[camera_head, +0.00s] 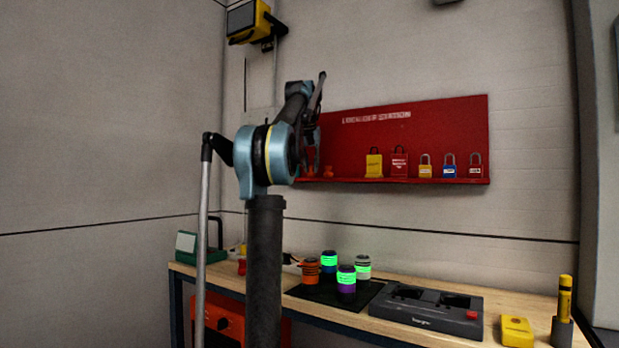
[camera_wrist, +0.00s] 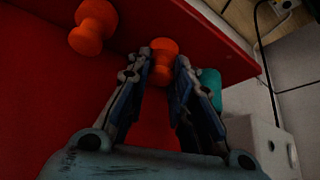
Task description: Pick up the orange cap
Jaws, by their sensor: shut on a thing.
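An orange cap (camera_wrist: 163,62), knob-shaped with a narrow waist, is between the fingertips of my gripper (camera_wrist: 161,66) in the wrist view. The fingers are shut on it from both sides and hide part of its edges. It appears at the edge of the red shelf; I cannot tell whether it still touches it. A second, similar orange piece (camera_wrist: 93,25) is apart from the fingers, at the upper left. In the head view my gripper (camera_head: 312,155) is at the left end of the red board, and one orange piece (camera_head: 328,171) shows just right of it.
The red board (camera_head: 440,125) carries several padlocks on its ledge, right of my gripper. Below, a wooden bench (camera_head: 390,325) holds banded cylinders on a black mat (camera_head: 325,296), a dark charger-like unit (camera_head: 425,308) and a yellow box (camera_head: 516,330). A white box (camera_wrist: 262,140) shows in the wrist view.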

